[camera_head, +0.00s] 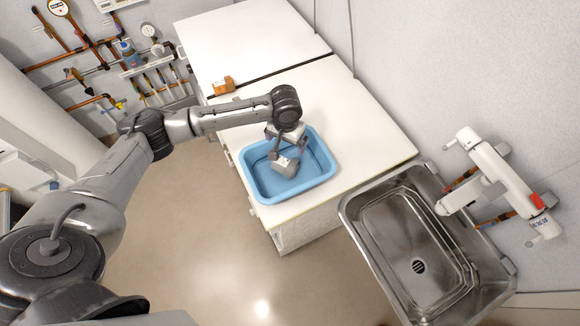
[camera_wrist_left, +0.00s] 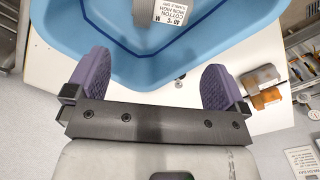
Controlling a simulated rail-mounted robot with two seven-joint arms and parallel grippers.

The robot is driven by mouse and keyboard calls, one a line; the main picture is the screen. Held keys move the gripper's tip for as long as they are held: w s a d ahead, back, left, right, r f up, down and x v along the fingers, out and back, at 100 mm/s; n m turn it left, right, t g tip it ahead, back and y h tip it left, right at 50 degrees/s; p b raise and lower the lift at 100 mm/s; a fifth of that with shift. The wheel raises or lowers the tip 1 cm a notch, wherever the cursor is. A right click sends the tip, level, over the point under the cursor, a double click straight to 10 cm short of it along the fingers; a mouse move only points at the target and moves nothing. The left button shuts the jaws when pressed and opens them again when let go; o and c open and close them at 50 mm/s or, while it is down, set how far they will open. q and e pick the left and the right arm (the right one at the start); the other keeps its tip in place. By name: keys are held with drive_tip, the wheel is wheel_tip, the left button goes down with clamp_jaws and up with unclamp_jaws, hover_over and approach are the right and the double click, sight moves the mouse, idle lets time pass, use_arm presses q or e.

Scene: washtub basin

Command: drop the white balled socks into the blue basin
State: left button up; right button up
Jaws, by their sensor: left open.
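The blue basin (camera_head: 327,171) sits on the white worktop near its front corner. In the left wrist view the basin (camera_wrist_left: 110,60) fills the upper part. The balled socks (camera_head: 287,166) look greyish white with a printed white label and lie inside the basin. The left wrist view shows the lower part of the socks (camera_wrist_left: 146,13), with the rest cut off by the top edge. My left gripper (camera_head: 287,143) is over the basin, just above the socks. Its purple fingers (camera_wrist_left: 157,82) are spread wide with nothing between them. My right gripper is not in view.
A steel sink (camera_head: 390,235) with a white tap unit (camera_head: 490,175) stands right of the worktop. A small orange-brown box (camera_head: 222,86) lies behind the basin. Pipes and gauges line the back left wall. The worktop behind the basin is mostly clear.

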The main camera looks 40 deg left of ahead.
use_arm(q)
wheel_tip(320, 180, up, 8)
drive_tip(key=shift+b, duration=0.3)
drive_tip(key=shift+r, duration=0.1)
idle(0.5)
